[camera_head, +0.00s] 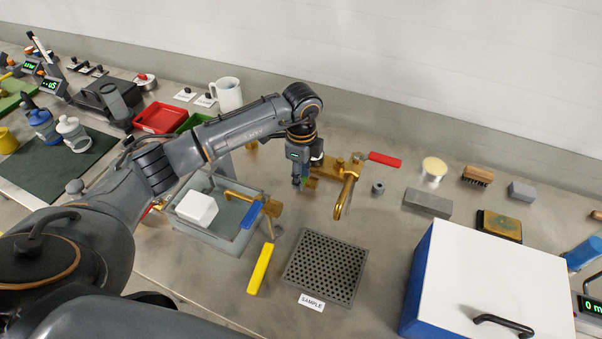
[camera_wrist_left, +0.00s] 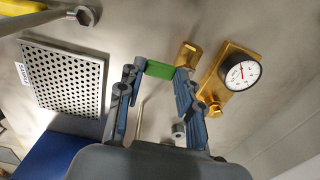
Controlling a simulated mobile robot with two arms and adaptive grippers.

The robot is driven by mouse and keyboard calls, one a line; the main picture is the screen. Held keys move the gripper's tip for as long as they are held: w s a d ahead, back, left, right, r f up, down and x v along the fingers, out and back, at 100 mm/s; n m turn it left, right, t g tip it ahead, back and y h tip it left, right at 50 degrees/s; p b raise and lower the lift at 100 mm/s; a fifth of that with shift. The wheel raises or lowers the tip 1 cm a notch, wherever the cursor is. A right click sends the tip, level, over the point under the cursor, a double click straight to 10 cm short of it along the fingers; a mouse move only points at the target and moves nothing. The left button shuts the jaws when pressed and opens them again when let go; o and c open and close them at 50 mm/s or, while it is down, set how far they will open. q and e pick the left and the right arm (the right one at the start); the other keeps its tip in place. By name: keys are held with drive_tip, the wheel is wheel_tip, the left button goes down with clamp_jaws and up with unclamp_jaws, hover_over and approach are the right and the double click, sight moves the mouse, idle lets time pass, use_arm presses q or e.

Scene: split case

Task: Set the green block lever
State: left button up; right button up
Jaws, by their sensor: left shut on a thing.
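The green lever (camera_wrist_left: 160,70) shows as a short flat green bar in the left wrist view, beside a brass fitting (camera_wrist_left: 188,55). My left gripper (camera_wrist_left: 158,76) is shut on it, with one finger at each end. In the head view my left gripper (camera_head: 302,182) points down just left of the brass valve assembly (camera_head: 350,172). The gripper and arm hide most of the green lever there. A brass block with a round gauge (camera_wrist_left: 239,75) stands at the right of the wrist view. My right gripper is not in view.
A red lever (camera_head: 384,159) sticks out right of the brass valve. A blue lever (camera_head: 251,214) is by a clear tank (camera_head: 216,238) holding a white block (camera_head: 197,209). A yellow bar (camera_head: 260,269) and a perforated plate (camera_head: 326,267) lie in front. A white-topped blue case (camera_head: 490,280) stands at right.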

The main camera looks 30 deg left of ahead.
use_arm(q)
drive_tip(key=shift+s+d+f, duration=0.1)
drive_tip(key=shift+s+f, duration=0.2)
drive_tip(key=shift+f, duration=0.1)
drive_tip(key=o, duration=1.1)
drive_tip(key=shift+o, duration=0.2)
drive_tip(key=shift+w+r, duration=0.1)
drive_tip(key=shift+w, duration=0.1)
drive_tip(key=shift+r, duration=0.15)
wheel_tip(320, 180, up, 12)
drive_tip(key=shift+w, duration=0.1)
